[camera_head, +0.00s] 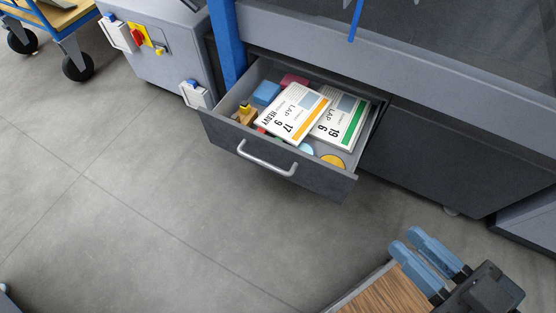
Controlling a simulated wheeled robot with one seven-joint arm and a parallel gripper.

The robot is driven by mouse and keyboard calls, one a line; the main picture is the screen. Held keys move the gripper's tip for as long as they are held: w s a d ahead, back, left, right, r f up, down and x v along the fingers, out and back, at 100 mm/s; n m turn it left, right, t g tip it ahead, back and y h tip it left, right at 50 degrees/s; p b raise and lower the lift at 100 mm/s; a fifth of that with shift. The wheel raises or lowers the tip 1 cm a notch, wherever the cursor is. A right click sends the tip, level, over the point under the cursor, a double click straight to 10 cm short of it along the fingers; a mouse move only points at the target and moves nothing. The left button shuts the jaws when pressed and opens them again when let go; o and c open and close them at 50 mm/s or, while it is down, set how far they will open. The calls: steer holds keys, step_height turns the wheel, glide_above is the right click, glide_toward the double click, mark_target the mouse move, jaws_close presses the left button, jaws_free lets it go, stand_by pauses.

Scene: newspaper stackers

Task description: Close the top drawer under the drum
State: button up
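The drawer (327,182) is pulled out from the dark cabinet under the machine. Its dark grey front carries a silver bar handle (267,161). Inside lie two printed cards or papers (293,112), blue and pink blocks, a yellow round piece and other small items. My gripper (411,244) is at the lower right, well apart from the drawer and handle. Its two blue fingers are spaced apart with nothing seen between them. No drum is clearly visible in this view.
A wood-topped surface (388,292) lies under my gripper at the lower right. A grey control box (160,50) with a red and yellow switch stands left of the drawer. A blue post (228,42) rises beside it. The grey floor (150,200) in front is clear.

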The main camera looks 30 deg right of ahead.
steer(key=w+f+m+t, duration=0.1)
steer(key=w+m, duration=0.1)
steer(key=w+a+f+m+t+h, duration=0.1)
steer(key=w+m, duration=0.1)
steer(key=w+a+f+m+t, duration=0.1)
steer(key=w+f+m+t, duration=0.1)
steer(key=m, duration=0.1)
steer(key=shift+a, duration=0.2)
jaws_close()
steer(key=m+g+h+b, duration=0.1)
steer(key=m+g+h, duration=1.1)
steer(key=m, duration=1)
glide_toward(302, 158)
steer(key=w+d+f+h, duration=0.1)
steer(key=d, duration=0.1)
steer(key=w+d+t, duration=0.1)
steer(key=w+d+f+h, duration=0.1)
steer(key=d, duration=0.1)
steer(key=shift+d+f+m+t+h, duration=0.3)
steer(key=shift+d+t, duration=0.05)
steer(key=shift+t, duration=0.05)
